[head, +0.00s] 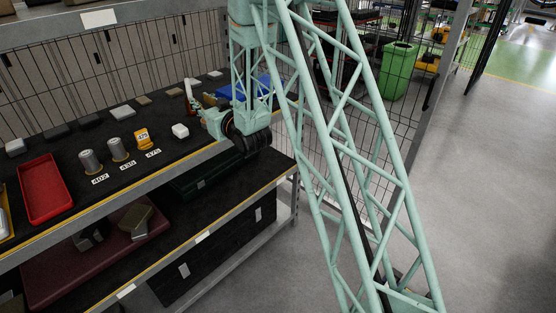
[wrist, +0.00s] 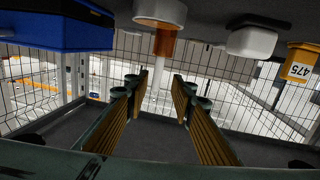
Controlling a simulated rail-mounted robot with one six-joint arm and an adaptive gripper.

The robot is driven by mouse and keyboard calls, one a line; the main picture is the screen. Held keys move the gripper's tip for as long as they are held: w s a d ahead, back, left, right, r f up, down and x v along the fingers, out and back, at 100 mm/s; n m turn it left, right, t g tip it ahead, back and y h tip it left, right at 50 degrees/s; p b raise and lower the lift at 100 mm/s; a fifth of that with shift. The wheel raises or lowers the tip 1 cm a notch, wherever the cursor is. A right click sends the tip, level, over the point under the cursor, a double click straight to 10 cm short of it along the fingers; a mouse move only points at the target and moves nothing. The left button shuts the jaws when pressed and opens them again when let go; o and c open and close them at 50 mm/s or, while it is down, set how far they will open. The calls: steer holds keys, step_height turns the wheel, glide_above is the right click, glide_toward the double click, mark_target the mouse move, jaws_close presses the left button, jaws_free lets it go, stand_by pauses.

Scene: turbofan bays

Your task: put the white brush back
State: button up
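In the wrist view, which shows the shelf upside down, a slim item with a pale white shaft and an orange-brown section (wrist: 165,43) meets a wide white round part (wrist: 160,12). It looks like the white brush, perhaps standing in a holder; I cannot tell for sure. Its pale end lies in line with the gap between my fingers. My gripper (wrist: 160,95) is open, its two ridged yellow-brown fingers apart with nothing clamped. In the head view the brown and white item (head: 188,89) stands at the shelf's far right part, beside my gripper, which is partly hidden.
A white block (head: 181,131), an orange item tagged 475 (head: 142,138) and two grey cylinders (head: 91,161) stand along the shelf. A red tray (head: 44,188) lies left. A blue box (wrist: 58,28) is close beside the brush. Wire mesh fencing stands around.

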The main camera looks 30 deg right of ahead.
steer(key=shift+s+r, duration=0.3)
steer(key=shift+r, duration=0.45)
steer(key=s+r+g+h, duration=0.2)
steer(key=s+r+g, duration=0.2)
steer(key=s+r, duration=0.45)
steer(key=s+r+m+g+h, duration=0.1)
steer(key=s+r+g, duration=0.2)
steer(key=s, duration=1.2)
steer(key=s+r+m+g, duration=0.1)
steer(key=s+r+g, duration=0.1)
steer(key=s, duration=1.3)
steer(key=s+a+g, duration=0.2)
steer(key=s+g, duration=0.2)
steer(key=s, duration=2.4)
steer(key=shift+f+y, duration=0.3)
steer(key=shift+s, duration=0.1)
step_height(320, 180, down, 5)
steer(key=b, duration=0.5)
steer(key=shift+f, duration=0.2)
steer(key=shift+r, duration=0.1)
